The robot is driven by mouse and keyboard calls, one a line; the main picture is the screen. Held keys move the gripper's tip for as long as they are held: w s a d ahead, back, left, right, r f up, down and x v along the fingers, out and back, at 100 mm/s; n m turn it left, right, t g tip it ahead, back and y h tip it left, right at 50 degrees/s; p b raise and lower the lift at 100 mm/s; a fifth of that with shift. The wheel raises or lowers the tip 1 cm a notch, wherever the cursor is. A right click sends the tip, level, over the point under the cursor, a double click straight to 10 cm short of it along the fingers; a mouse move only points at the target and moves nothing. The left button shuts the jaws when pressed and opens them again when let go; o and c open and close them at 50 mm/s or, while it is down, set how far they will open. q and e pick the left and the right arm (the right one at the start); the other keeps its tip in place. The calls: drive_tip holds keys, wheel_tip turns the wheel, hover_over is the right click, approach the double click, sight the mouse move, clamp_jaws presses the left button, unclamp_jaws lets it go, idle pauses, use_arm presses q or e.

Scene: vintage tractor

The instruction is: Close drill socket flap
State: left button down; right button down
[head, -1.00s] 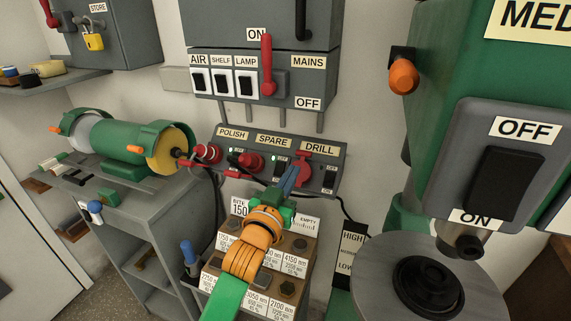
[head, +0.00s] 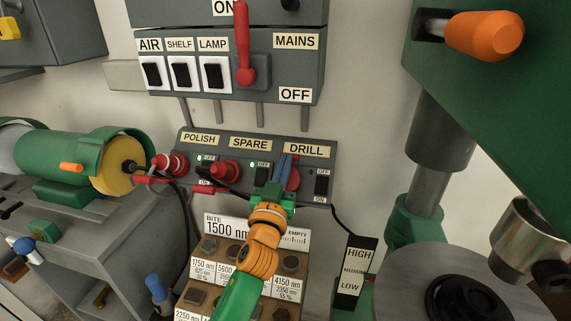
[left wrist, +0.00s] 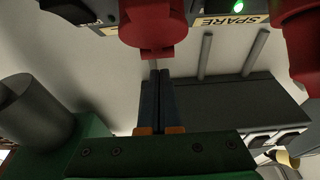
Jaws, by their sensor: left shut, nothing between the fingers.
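The red drill socket flap (head: 294,180) is on the grey socket panel below the DRILL label. My left gripper (head: 286,163) overlaps it in the head view and hides much of its left side. The blue-grey fingers are together, empty, and point up toward the label. In the left wrist view, the red round flap (left wrist: 152,25) with a small tab fills the top middle. The shut fingers (left wrist: 161,75) end close to that tab; I cannot tell whether they touch it. How far the flap stands open is unclear. My right gripper is not in view.
A black switch (head: 321,185) sits just right of the flap. The mains box (head: 225,65) hangs above. The drill press (head: 440,130) stands at the right, bit block (head: 250,265) below.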

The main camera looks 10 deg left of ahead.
use_arm(q)
drive_tip(key=shift+w+d+f, duration=0.2)
drive_tip(key=shift+w+f, duration=0.05)
drive_tip(key=shift+w, duration=0.15)
drive_tip(key=shift+w+a, duration=0.1)
drive_tip(key=shift+w, duration=0.05)
drive_tip(key=shift+w+r+g+p, duration=0.15)
drive_tip(key=shift+w+g+p, duration=0.2)
drive_tip(key=shift+p, duration=0.7)
drive_tip(key=shift+f, duration=0.35)
